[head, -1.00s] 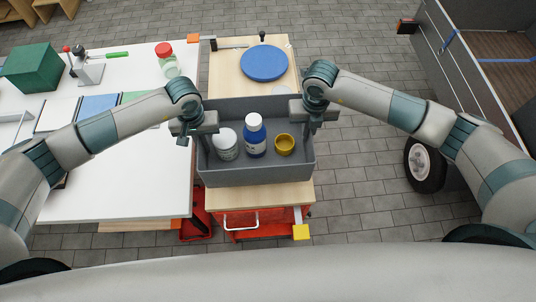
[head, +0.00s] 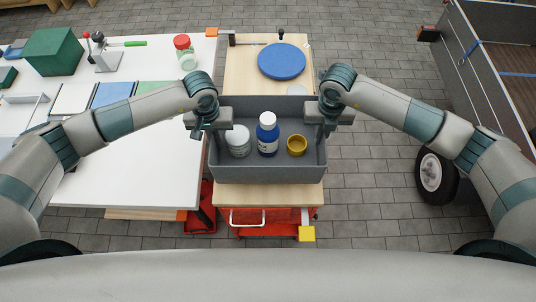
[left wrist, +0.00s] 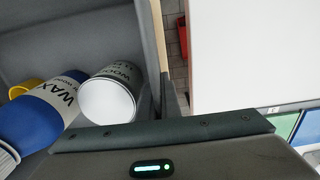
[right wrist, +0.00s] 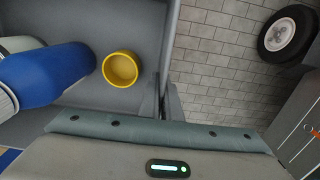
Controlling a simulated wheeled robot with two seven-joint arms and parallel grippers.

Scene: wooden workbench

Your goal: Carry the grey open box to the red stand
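The grey open box (head: 268,174) is in the middle of the head view, upright, over the front part of a wooden top. It holds a white tin (head: 238,141), a blue bottle (head: 267,134) and a yellow cup (head: 297,145). My left gripper (head: 211,130) is shut on its left wall, and my right gripper (head: 326,124) is shut on its right wall. The wall also shows at the fingers in the left wrist view (left wrist: 151,45) and right wrist view (right wrist: 168,45). The red stand (head: 270,216) shows below the wooden top. I cannot tell whether the box touches the top.
A blue disc (head: 282,61) lies on the wooden top behind the box. A white table (head: 150,185) with a green box (head: 54,52) and a red-lidded jar (head: 185,52) adjoins on the left. A grey wheeled trailer (head: 480,75) stands at the right, with paved floor between.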

